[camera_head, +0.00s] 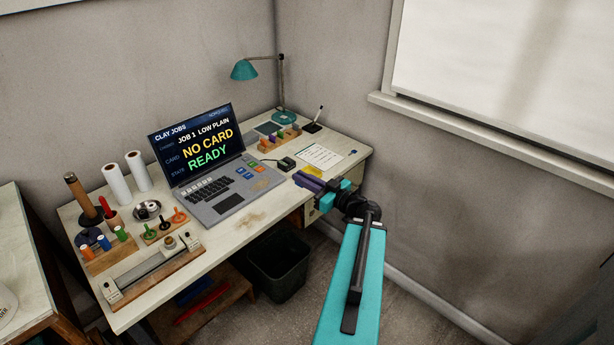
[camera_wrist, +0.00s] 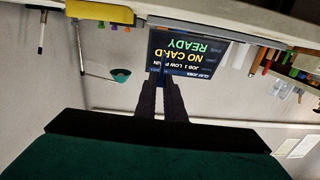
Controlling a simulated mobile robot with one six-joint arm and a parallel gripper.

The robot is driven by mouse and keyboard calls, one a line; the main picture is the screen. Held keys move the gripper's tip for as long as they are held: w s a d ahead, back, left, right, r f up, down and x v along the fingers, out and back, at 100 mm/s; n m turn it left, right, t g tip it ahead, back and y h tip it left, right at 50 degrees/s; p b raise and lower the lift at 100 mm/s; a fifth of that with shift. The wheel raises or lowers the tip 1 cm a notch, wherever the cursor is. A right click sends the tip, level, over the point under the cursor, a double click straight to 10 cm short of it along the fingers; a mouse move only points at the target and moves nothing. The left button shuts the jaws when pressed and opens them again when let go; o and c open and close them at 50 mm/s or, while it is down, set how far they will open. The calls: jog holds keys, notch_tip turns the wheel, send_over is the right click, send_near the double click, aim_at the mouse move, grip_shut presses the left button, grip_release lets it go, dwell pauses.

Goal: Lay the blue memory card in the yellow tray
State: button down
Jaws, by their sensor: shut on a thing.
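My gripper (camera_head: 298,178) reaches over the right part of the desk near its front edge, close to the yellow tray (camera_head: 313,170), which it partly hides. In the wrist view, which is upside down, the fingers (camera_wrist: 161,80) are close together. A thin bluish sliver, the blue memory card (camera_wrist: 162,66), shows between their tips, against the laptop screen. Most of the card is hidden by the fingers. The yellow tray also shows in the wrist view (camera_wrist: 100,11), apart from the fingertips.
The laptop (camera_head: 225,185) shows "NO CARD" and "READY". A small black box (camera_head: 286,163), a paper sheet (camera_head: 321,156) and a small dark blue item (camera_head: 353,152) lie around the tray. A rack of coloured pieces (camera_head: 280,138) and a lamp (camera_head: 245,70) stand behind.

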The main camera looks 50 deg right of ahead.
jog(key=s+a+p, duration=0.1)
jog(key=s+p, duration=0.5)
jog(key=p, duration=0.3)
jog(key=shift+s+a+r+m+h, duration=0.2)
jog(key=shift+s+a+m+h, duration=0.1)
jog(key=shift+s+h, duration=0.1)
jog(key=shift+w+d+f, duration=0.1)
jog(key=w+d+b, duration=0.1)
jog(key=b, duration=0.3)
jog(key=w+d+b, duration=0.1)
jog(key=b, duration=0.3)
jog(key=w+d+b, duration=0.2)
jog(key=b, duration=0.2)
jog(key=shift+f+b, duration=0.3)
jog(key=shift+f, duration=0.05)
jog(key=d+b, duration=0.1)
jog(key=b, duration=0.3)
jog(key=shift+w+f, duration=0.1)
jog(key=shift+w, duration=0.2)
